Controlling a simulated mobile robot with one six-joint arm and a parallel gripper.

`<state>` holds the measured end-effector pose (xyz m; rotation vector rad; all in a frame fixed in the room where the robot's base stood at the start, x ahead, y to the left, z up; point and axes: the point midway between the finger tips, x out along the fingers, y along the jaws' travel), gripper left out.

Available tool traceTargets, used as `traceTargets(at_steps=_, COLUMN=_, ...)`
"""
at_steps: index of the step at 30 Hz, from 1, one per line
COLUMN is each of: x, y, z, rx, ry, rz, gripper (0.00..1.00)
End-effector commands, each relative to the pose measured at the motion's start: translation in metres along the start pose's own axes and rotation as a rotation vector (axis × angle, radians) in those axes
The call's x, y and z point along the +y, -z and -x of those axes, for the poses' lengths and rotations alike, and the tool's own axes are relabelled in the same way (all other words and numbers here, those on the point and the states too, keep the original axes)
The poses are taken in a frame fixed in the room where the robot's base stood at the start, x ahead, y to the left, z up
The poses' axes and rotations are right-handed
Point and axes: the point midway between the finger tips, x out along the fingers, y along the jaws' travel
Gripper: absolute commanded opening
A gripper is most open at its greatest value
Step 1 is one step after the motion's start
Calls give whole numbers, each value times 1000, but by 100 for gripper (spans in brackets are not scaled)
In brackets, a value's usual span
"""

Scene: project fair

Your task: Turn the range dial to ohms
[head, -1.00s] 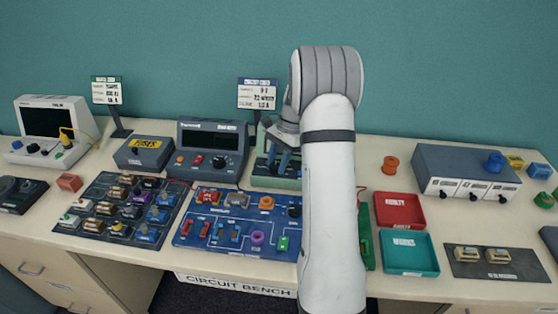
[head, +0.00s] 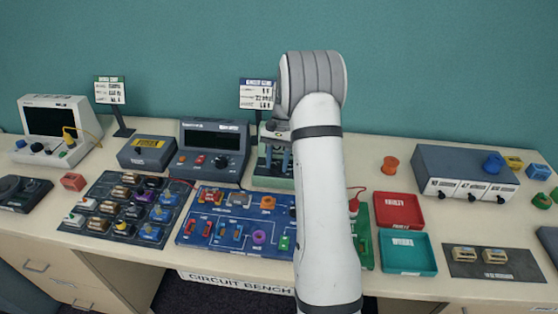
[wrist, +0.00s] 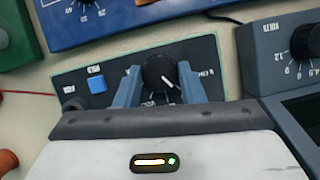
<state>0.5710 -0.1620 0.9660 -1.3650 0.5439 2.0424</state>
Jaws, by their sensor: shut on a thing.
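The range dial (wrist: 158,72) is a round black knob with a white pointer line, on the dark face of the meter. In the wrist view my gripper (wrist: 158,84) has one blue-grey finger on each side of the dial and is shut on it. The pointer line slants to the lower right of the picture. The printed labels around the dial are partly hidden by the fingers and too small to read surely. In the head view the green-cased meter (head: 274,182) stands behind the blue circuit board, with my gripper (head: 276,160) over it.
A blue button (wrist: 97,84) sits on the meter's face beside the dial. A dark unit with a volts knob (wrist: 305,42) stands close alongside; it also shows in the head view (head: 213,150). The blue circuit board (head: 235,222) lies in front. Red (head: 399,211) and teal (head: 407,252) trays lie right.

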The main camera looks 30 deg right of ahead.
Motion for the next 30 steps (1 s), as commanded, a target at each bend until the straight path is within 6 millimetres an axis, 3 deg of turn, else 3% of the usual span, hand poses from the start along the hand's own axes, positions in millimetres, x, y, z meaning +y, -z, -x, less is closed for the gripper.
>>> traceTargets(at_steps=12, x=2, y=-2, z=-5, rx=-15, ry=-10, rz=5, gripper=13)
traceTargets(at_steps=13, x=2, y=-2, z=-5, rx=-15, ry=-10, rz=5, gripper=37)
traceTargets(at_steps=20, x=1, y=-1, z=-3, rx=-8, ry=-6, rz=5, gripper=56)
traceTargets(at_steps=30, x=0, y=0, z=6, rx=-2, ry=-3, rz=6, gripper=57)
